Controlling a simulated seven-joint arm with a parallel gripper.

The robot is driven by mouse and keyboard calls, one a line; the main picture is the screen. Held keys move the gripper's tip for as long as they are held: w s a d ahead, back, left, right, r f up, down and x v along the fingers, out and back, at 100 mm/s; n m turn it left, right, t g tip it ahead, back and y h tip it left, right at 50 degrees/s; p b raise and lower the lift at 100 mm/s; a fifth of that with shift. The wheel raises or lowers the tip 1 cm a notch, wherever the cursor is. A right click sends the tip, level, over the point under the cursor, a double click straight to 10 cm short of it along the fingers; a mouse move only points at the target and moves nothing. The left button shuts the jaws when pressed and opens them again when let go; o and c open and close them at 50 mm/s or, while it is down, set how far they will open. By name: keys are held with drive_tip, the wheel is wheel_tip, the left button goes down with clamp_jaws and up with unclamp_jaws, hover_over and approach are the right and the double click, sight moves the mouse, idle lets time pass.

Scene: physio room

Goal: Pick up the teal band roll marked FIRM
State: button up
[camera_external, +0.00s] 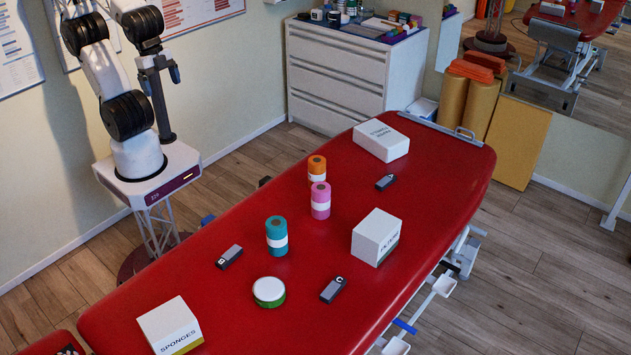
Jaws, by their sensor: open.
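A teal band roll (276,228) with a white label band stands upright on the red treatment table (230,310), left of the table's middle; its label is too small to read. A pink roll (320,196) stands behind it to the right, and an orange roll (316,165) stands farther back; both also have pale label bands. My gripper (167,138) hangs pointing down at upper left, beside my base and clear of the table. It is open, holds nothing visible, and is well away from the teal roll.
A white-and-green round tin (268,289) and dark grey small blocks (229,257), (333,289), (385,182) lie around the rolls. White boxes stand at the front (170,322), right (376,234) and back (381,138). Bare red surface surrounds the teal roll closely.

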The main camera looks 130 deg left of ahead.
drive_tip(key=w+a+f+m+g+y, duration=0.1)
drive_tip(key=w+a+f+m+y, duration=0.15)
drive_tip(key=w, duration=0.25)
drive_tip(key=w+a+f+m+g+y, duration=0.1)
drive_tip(key=w+a+f+m+y, duration=0.1)
drive_tip(key=w+f+m+y, duration=0.3)
drive_tip(key=m+t+y, duration=0.3)
drive_tip(key=m+t, duration=0.5)
drive_tip(key=m, duration=1)
approach(270, 223)
drive_tip(key=x, duration=0.4)
drive_tip(key=shift+w, duration=0.15)
drive_tip(key=shift+x, duration=1.3)
drive_tip(key=shift+x, duration=2.6)
